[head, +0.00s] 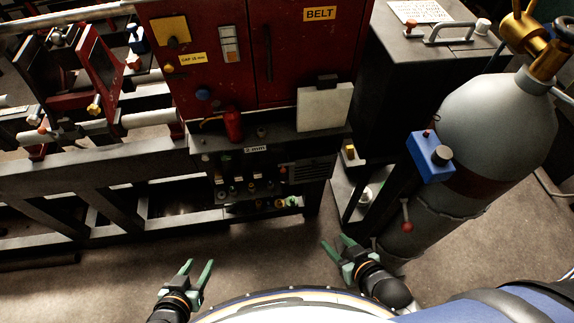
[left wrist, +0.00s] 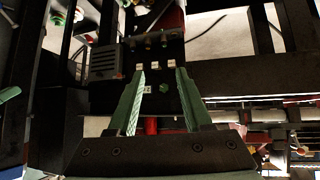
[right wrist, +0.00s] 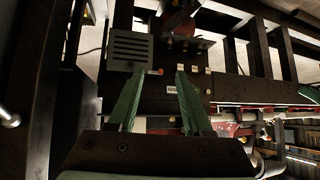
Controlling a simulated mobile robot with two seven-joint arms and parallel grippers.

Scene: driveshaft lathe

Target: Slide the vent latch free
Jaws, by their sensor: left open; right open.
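A dark slatted vent (head: 308,171) sits on the front of the machine's lower cabinet, under the white board. It also shows at upper left in the left wrist view (left wrist: 103,62) and in the right wrist view (right wrist: 130,48). I cannot make out its latch for certain; a small red bit (right wrist: 156,72) shows by the vent's edge in the right wrist view. My left gripper (head: 197,267) is open and empty, low and left of the vent. My right gripper (head: 335,243) is open and empty, below and slightly right of the vent. Both are apart from the machine.
The red cabinet (head: 205,60) stands above a ledge with a red can (head: 233,125). Small coloured fittings (head: 250,190) crowd the recess beside the vent. A grey gas cylinder (head: 490,130) with a blue box (head: 430,157) stands at right. Bare floor (head: 255,250) lies between my grippers.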

